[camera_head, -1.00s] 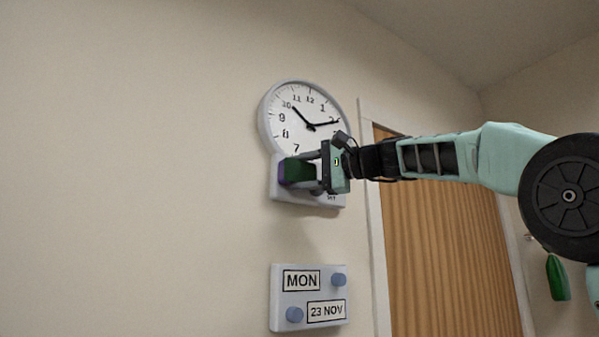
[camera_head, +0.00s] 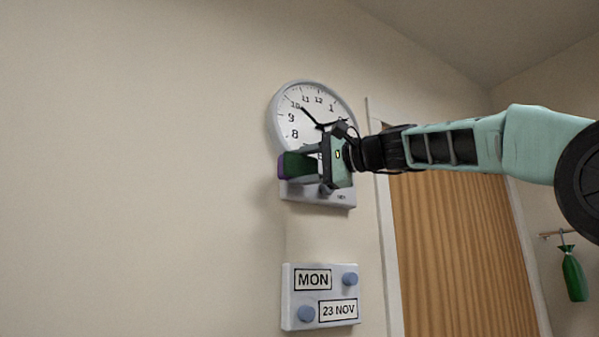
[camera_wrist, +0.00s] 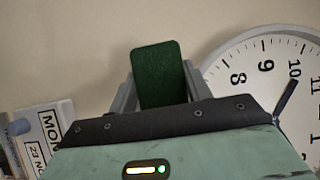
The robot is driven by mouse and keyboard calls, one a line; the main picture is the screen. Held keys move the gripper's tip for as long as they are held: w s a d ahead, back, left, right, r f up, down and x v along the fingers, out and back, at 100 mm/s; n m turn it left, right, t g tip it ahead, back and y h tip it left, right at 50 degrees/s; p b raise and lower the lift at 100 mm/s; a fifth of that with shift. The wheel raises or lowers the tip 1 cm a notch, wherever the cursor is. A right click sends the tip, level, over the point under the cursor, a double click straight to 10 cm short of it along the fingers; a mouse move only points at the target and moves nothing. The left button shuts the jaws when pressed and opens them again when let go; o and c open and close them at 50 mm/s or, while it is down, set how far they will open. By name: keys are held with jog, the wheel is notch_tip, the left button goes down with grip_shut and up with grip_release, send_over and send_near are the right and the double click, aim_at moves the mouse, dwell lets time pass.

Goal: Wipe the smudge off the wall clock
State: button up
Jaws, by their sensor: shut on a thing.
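The round white wall clock (camera_head: 296,118) with a grey rim hangs on the beige wall, above a pale box (camera_head: 330,196). The clock also fills the right side of the wrist view (camera_wrist: 250,80). My gripper (camera_head: 308,166) is shut on a green pad with a purple face (camera_head: 294,165), which also shows between the fingers in the wrist view (camera_wrist: 158,75). The pad is at the clock's lower left, purple face to the left. I cannot tell if it touches anything. My gripper hides the lower right of the dial. I see no smudge on the visible dial.
A calendar panel (camera_head: 320,293) with two blue knobs is on the wall below the clock. A white door frame (camera_head: 385,235) and wooden door (camera_head: 455,240) stand to the right. The wall at left is bare.

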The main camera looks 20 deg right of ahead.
jog(key=shift+s+d+b, duration=0.25)
jog(key=shift+s+b, duration=0.2)
jog(key=shift+s, duration=0.65)
jog(key=shift+s+d+b, duration=0.2)
jog(key=shift+s+b, duration=0.2)
jog(key=shift+s, duration=0.7)
jog(key=shift+s, duration=0.1)
jog(key=s, duration=0.1)
jog(key=s+b, duration=0.1)
jog(key=shift+s+d, duration=0.3)
jog(key=shift+s, duration=0.1)
jog(key=shift+w, duration=0.1)
jog(key=w+p, duration=0.1)
jog(key=w, duration=0.1)
jog(key=w+a+p, duration=0.1)
jog(key=w, duration=0.2)
jog(key=w+p, duration=0.1)
jog(key=w, duration=0.1)
jog(key=shift+w+a+r, duration=0.1)
jog(key=shift+w+a, duration=0.05)
jog(key=shift+a, duration=0.15)
jog(key=shift+w+p, duration=0.3)
jog(key=shift+w, duration=0.15)
jog(key=shift+s, duration=0.1)
